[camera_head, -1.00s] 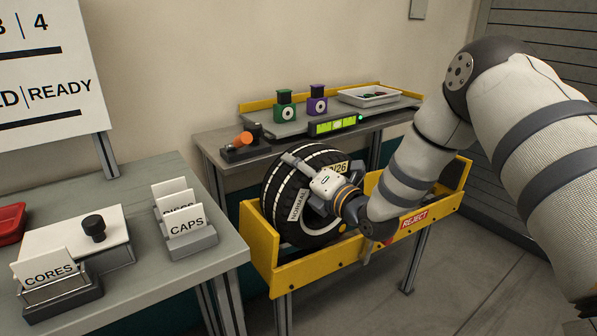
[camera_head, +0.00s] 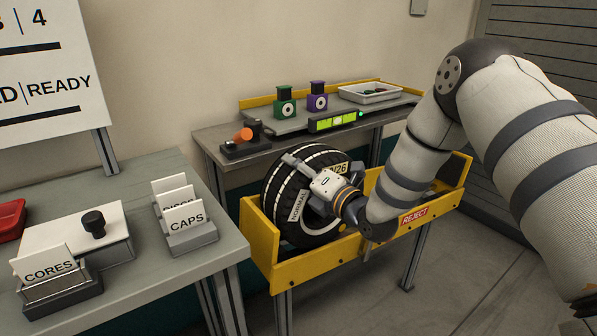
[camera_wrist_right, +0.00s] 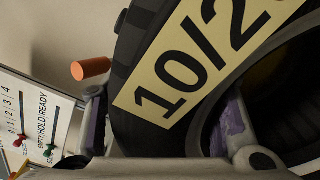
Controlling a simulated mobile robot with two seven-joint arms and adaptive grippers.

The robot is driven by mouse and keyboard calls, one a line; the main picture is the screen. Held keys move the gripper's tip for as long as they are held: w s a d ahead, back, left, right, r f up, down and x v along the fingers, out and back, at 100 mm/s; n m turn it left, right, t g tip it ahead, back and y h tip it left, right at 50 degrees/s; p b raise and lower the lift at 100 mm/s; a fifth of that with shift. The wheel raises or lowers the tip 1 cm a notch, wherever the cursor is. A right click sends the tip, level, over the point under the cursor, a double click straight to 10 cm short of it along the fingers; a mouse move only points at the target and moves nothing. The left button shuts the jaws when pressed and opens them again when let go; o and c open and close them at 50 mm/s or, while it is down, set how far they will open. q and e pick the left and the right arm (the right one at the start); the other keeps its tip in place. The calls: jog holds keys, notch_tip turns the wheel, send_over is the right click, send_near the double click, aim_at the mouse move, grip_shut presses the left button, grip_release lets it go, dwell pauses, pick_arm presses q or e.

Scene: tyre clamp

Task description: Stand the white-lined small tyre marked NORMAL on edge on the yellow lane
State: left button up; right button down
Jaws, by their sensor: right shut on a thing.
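The small black tyre (camera_head: 275,184) has white lines round its tread and a NORMAL label (camera_head: 298,206). It stands on edge at the left end of the yellow lane (camera_head: 325,264), between its walls. My right gripper (camera_head: 305,182) is shut on the tyre's upper part, with one finger over the tread and the other inside the hole. The right wrist view shows the tyre's yellow date label (camera_wrist_right: 185,75) between the purple-padded fingers (camera_wrist_right: 165,118). The tyre's underside is hidden by the lane's front wall. My left gripper is not in view.
A grey shelf behind holds green (camera_head: 285,103) and purple (camera_head: 317,98) blocks and a white tray (camera_head: 368,94). A table with card holders (camera_head: 190,236) stands at the left.

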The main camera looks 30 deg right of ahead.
dwell(0.4)
jog(key=c, duration=0.7)
grip_release()
jog(key=shift+o, duration=0.5)
jog(key=shift+f, duration=0.1)
jog(key=shift+f, duration=0.2)
jog(key=shift+o, duration=0.4)
jog(key=o, duration=0.5)
jog(key=shift+r, duration=0.1)
